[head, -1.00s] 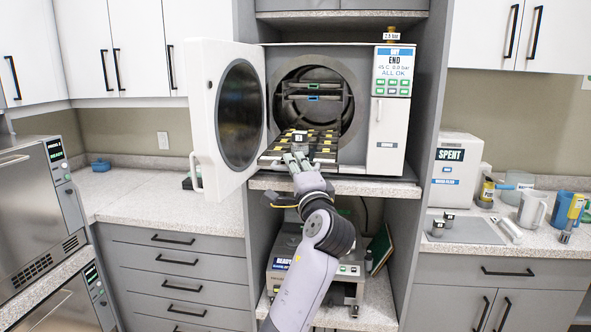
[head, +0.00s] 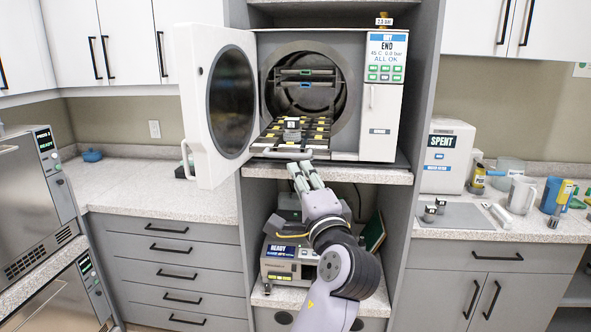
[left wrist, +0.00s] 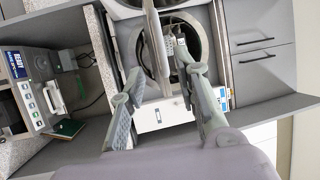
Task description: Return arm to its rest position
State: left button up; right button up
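My left gripper (head: 304,176) is just in front of the shelf edge below the open autoclave (head: 380,120). In the left wrist view its two fingers (left wrist: 156,72) stand apart with nothing between them, so it is open and empty. My left arm reaches up from the bottom of the head view, bent at the elbow. A dark tray with yellow marks (head: 265,144) sticks out of the round chamber, with a small grey block (head: 292,135) on it. The gripper is apart from the tray and block. My right gripper is not in view.
The autoclave door (head: 190,95) hangs open to the left. A device labelled READY (head: 283,270) stands in the bay below, close to my forearm. A SPENT box (head: 447,155), a grey mat (head: 462,218) and mugs stand on the right counter. The left counter (head: 160,195) is mostly clear.

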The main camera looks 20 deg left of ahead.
pick_arm(q)
jog(key=shift+s+d+f, duration=0.1)
jog(key=shift+s+d, duration=0.2)
jog(key=shift+s, duration=0.15)
